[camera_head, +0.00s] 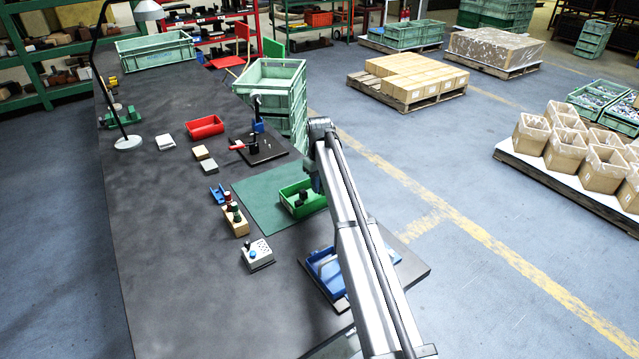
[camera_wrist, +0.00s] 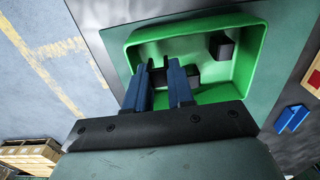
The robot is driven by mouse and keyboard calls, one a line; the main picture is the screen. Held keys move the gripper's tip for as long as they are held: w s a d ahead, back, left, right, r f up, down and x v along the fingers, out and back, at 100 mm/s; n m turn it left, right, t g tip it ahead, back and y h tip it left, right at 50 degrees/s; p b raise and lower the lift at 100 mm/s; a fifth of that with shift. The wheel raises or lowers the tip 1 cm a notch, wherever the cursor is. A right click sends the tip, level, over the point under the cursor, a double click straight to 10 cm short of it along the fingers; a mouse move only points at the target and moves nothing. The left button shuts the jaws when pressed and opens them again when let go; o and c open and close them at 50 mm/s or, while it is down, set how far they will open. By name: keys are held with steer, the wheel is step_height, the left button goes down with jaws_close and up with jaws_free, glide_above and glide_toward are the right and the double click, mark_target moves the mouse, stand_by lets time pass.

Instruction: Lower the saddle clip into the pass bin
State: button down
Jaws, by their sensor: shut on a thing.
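A green bin (camera_head: 308,209), which I take as the pass bin, stands on a green mat. In the wrist view the bin (camera_wrist: 250,62) lies under and beyond my fingers. My gripper (camera_wrist: 158,73) has two blue fingers over the bin's near-left part. It is shut on a small dark part (camera_wrist: 157,76), apparently the saddle clip, mostly hidden between the fingers. One dark block (camera_wrist: 221,45) lies on the bin floor. Another dark shape (camera_wrist: 193,74) shows just beside the right finger; I cannot tell whether it belongs to the held part.
A blue bin (camera_head: 325,270) stands near the front table edge, partly behind my arm. A red bin (camera_head: 205,127) and a dark fixture plate (camera_head: 265,150) lie farther back.

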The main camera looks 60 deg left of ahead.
steer(key=shift+f, duration=1.8)
stand_by(1.3)
steer(key=c, duration=0.9)
jaws_free()
step_height(320, 180, up, 14)
steer(key=shift+f, duration=0.1)
